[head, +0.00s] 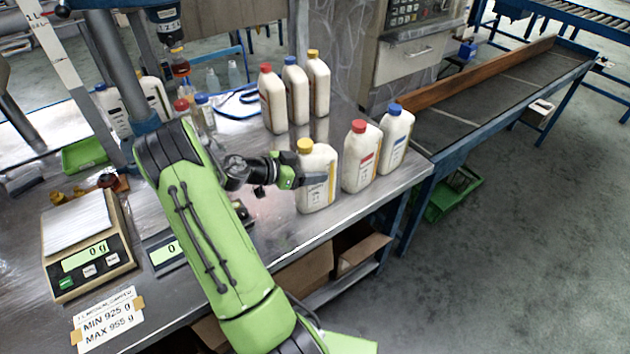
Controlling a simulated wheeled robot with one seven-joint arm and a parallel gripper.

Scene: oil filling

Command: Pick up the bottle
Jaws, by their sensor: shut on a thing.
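A white bottle with a yellow cap (317,190) stands upright near the front edge of the metal table. My gripper (312,179) reaches it from the left and is shut on its upper body. The bottle's base appears to be at table height; whether it touches the table I cannot tell. Beside it on the right stand a red-capped bottle (362,158) and a blue-capped bottle (395,140). Behind are another red-capped bottle (272,102), blue-capped bottle (296,92) and yellow-capped bottle (318,85).
A scale (88,245) reading 0 g and a label card (108,318) lie at the left. A green tray (83,155) is at the back left. The table's front edge (350,225) is close to the held bottle.

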